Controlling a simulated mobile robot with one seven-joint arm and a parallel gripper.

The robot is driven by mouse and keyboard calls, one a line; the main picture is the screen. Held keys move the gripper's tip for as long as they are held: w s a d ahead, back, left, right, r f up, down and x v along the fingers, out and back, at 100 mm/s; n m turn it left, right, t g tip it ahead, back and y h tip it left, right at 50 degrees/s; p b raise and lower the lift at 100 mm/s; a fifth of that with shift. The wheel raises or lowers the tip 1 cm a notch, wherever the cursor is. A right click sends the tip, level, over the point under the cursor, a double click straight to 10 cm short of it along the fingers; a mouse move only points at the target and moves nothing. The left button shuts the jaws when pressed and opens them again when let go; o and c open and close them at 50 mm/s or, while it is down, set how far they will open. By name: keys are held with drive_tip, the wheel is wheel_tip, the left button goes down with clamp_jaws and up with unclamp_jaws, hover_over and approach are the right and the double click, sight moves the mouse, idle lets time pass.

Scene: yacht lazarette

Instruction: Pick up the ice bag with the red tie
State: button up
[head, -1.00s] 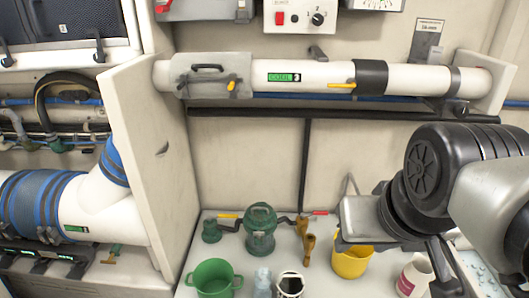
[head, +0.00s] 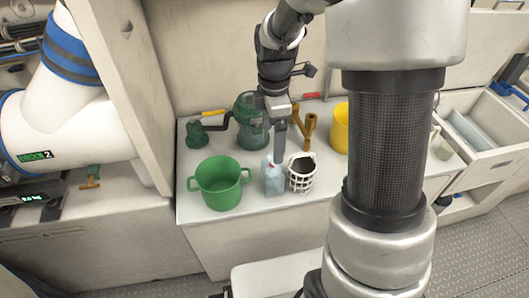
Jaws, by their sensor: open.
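The ice bag (head: 273,181) is a small pale blue, translucent bag standing on the white counter. A small red spot shows at its top, likely the tie. My gripper (head: 279,156) points down directly over the bag, its fingers at or just above the bag's top. The jaws are open. One finger hides the other, so I cannot tell whether the bag's neck is between them or whether they touch it.
A green two-handled pot (head: 220,184) stands close left of the bag, and a white lattice cup (head: 301,174) close right. Behind are a green strainer (head: 251,120), a brass fitting (head: 309,130) and a yellow bucket (head: 341,127). The counter's front strip (head: 265,212) is clear.

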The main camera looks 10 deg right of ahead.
sight(272, 163)
wheel_tip(272, 163, down, 11)
drive_tip(key=shift+f+b, duration=0.1)
drive_tip(key=shift+b, duration=0.9)
drive_tip(key=f, duration=0.3)
drive_tip(key=f+b, duration=0.1)
drive_tip(key=f, duration=0.1)
drive_tip(key=shift+w+d, duration=0.2)
drive_tip(key=shift+w, duration=0.05)
drive_tip(key=c, duration=1.4)
